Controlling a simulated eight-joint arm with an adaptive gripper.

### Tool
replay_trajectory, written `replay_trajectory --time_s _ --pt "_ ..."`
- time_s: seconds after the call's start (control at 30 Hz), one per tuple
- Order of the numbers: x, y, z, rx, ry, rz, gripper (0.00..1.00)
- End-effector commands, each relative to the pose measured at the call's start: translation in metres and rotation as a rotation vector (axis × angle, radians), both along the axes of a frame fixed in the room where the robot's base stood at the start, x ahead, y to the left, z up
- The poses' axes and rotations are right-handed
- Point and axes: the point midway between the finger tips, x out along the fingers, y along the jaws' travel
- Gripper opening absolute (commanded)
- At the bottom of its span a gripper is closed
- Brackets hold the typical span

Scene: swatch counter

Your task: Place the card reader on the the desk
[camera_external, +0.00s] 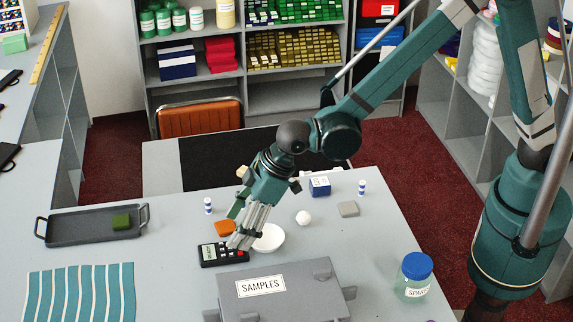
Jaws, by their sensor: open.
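The card reader (221,254) is a small black device with a pale screen and keys. It lies on the grey desk (180,285), left of a white bowl and behind a grey box. My gripper (241,240) points down at the right end of the card reader, with its fingers open. The fingers overlap that end in the picture, and I cannot tell whether they touch it. The reader's right end is partly hidden by them.
A grey SAMPLES box (285,293) stands just in front. The white bowl (270,238), an orange piece (225,228), a white ball (303,218) and a blue-lidded jar (415,277) are nearby. A dark tray (68,231) and a striped teal cloth (80,293) lie left.

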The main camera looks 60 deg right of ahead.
Motion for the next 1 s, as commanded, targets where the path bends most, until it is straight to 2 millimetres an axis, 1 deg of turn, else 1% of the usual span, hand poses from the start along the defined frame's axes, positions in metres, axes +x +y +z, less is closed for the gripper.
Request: replay_trajectory --time_s 0.33,0.77,1.0 --pt "0.007 0.007 -0.018 0.000 0.000 0.000 0.62" --pt "0.008 0.008 -0.020 0.000 0.000 0.000 0.62" --pt "0.011 0.012 -0.029 0.000 0.000 0.000 0.62"
